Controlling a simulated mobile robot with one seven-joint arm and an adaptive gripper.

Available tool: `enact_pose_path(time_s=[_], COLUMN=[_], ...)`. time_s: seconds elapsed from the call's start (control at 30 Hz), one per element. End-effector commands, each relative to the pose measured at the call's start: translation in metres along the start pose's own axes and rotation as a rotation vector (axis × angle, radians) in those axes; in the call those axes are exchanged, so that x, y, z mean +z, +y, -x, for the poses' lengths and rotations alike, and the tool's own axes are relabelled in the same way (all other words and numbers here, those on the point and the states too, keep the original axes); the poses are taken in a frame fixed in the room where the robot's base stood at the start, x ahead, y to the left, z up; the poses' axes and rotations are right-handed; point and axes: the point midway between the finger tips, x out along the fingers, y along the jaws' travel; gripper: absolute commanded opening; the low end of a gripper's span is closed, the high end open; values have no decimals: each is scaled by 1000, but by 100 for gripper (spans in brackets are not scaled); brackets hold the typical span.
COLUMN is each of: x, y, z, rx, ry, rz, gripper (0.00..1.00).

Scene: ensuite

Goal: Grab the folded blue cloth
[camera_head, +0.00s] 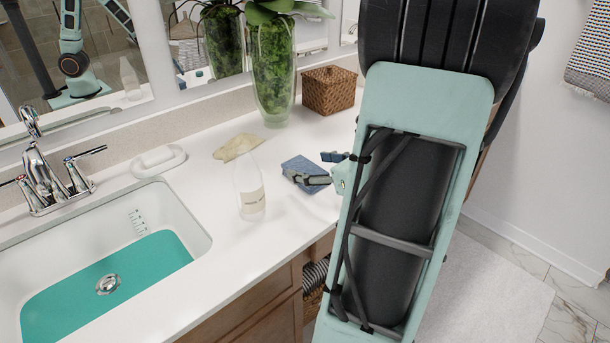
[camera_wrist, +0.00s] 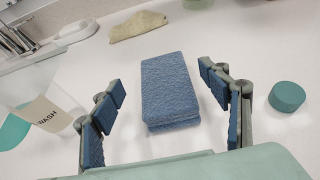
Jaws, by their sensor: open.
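The folded blue cloth (camera_head: 303,173) lies on the white counter, right of a clear bottle. In the wrist view the cloth (camera_wrist: 169,90) is a thick folded block, lying between the open fingers and slightly beyond their tips. My gripper (camera_head: 318,168) is over the counter's front part, close to the cloth; my arm covers much of the right side in the head view. In the wrist view my gripper (camera_wrist: 163,98) is open, with one blue-padded finger on each side of the cloth. Neither finger appears to touch it.
The clear bottle (camera_head: 249,190) stands close to the left finger (camera_wrist: 45,112). A beige cloth (camera_head: 238,147) lies behind. A teal round object (camera_wrist: 286,96) sits right of the right finger. A glass vase (camera_head: 273,75) and wicker basket (camera_head: 329,90) stand at the back; the sink (camera_head: 185,213) is left.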

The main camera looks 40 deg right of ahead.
Motion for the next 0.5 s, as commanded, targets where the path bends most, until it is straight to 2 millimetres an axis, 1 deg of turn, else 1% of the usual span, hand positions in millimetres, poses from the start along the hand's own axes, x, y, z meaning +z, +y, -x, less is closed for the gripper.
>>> enact_pose_path(time_s=[0.03,0.1,0.27,0.5], x=[-2,-1,-2,-6], y=[0,0,-1,-2], z=[-8,-16,-27,-62], rx=[2,2,-1,1], ry=[2,1,2,1], rz=[1,1,1,3], gripper=[70,70,70,70])
